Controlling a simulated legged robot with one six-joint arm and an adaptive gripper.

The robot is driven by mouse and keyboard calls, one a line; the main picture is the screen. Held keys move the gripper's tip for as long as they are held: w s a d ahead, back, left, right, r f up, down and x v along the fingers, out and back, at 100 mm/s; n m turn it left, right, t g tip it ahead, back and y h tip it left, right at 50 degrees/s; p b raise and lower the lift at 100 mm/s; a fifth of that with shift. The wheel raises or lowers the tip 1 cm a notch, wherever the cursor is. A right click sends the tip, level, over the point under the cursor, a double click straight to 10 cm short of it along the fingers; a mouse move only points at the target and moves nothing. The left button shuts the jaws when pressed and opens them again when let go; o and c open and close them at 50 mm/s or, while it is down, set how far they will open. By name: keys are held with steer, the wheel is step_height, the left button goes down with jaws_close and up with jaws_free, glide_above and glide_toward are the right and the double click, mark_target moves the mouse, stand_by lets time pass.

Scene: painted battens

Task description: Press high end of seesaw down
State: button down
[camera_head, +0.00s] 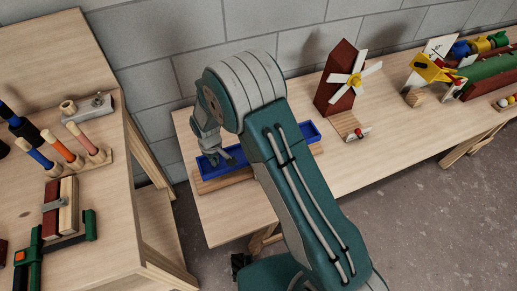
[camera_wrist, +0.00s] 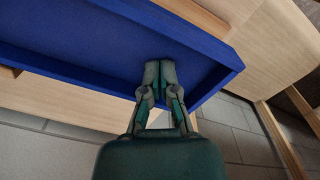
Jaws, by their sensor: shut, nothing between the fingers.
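The seesaw is a long blue trough (camera_head: 303,131) over a wooden base board (camera_head: 217,182) on the bench at the back. My arm hides its middle. My gripper (camera_head: 222,160) is at the trough's left end, pointing down into it. In the wrist view the shut, empty fingertips (camera_wrist: 160,66) lie over the floor of the blue trough (camera_wrist: 95,55), close to its end wall. I cannot tell for sure whether they touch the floor, or how far the trough tilts.
Right of the trough stands a red block with a white pinwheel (camera_head: 353,80). Farther right are a yellow and white toy (camera_head: 435,68) and a green-topped case (camera_head: 490,72). A nearer bench at left holds colored pegs (camera_head: 68,152) and a clamp (camera_head: 50,240).

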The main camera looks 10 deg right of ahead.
steer(key=shift+f, duration=1.45)
stand_by(0.3)
stand_by(0.3)
step_height(320, 180, up, 12)
stand_by(2.0)
steer(key=shift+r, duration=0.1)
stand_by(0.3)
steer(key=s+d+r+m+t, duration=0.1)
steer(key=s+d+r+m, duration=0.15)
steer(key=d+r, duration=0.5)
steer(key=s+d+r+m+t, duration=0.25)
steer(key=d+r, duration=0.25)
steer(key=r, duration=0.6)
steer(key=s+d+r+m+t, duration=0.1)
steer(key=s+d+r+m, duration=0.1)
steer(key=s+d, duration=0.3)
steer(key=s+d+r+m+t, duration=0.1)
steer(key=s+d+r, duration=0.4)
steer(key=s, duration=0.8)
steer(key=shift+d+r+m, duration=0.15)
steer(key=shift+d+m, duration=0.1)
steer(key=shift+m, duration=0.25)
